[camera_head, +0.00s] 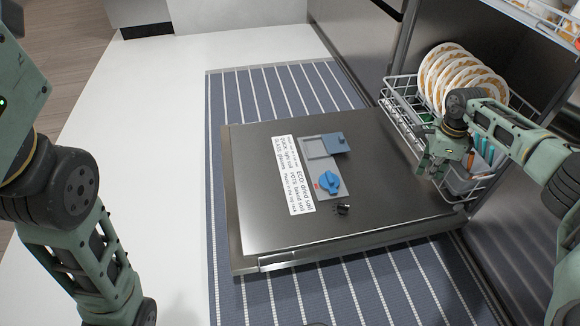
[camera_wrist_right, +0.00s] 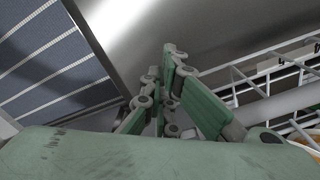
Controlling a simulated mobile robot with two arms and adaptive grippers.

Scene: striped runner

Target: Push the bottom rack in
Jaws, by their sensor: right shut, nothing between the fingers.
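The bottom rack (camera_head: 399,108) is a white wire basket at the dishwasher opening, holding several patterned plates (camera_head: 462,72) and a grey cutlery basket (camera_head: 462,184). Its front edge sits over the inner end of the open dishwasher door (camera_head: 375,185). My right gripper (camera_head: 428,168) is shut and empty at the rack's front, beside the cutlery basket. In the right wrist view the shut fingers (camera_wrist_right: 165,95) point at the metal door, with white rack wires (camera_wrist_right: 262,88) to their right. I cannot tell whether the fingers touch the rack. My left arm shows at the left, but its gripper is out of view.
The lowered door lies over a blue striped runner (camera_head: 240,95) and carries a label (camera_head: 293,175) and a blue dispenser knob (camera_head: 328,181). An upper rack (camera_head: 545,18) shows at the top right. White floor (camera_head: 150,130) to the left is clear.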

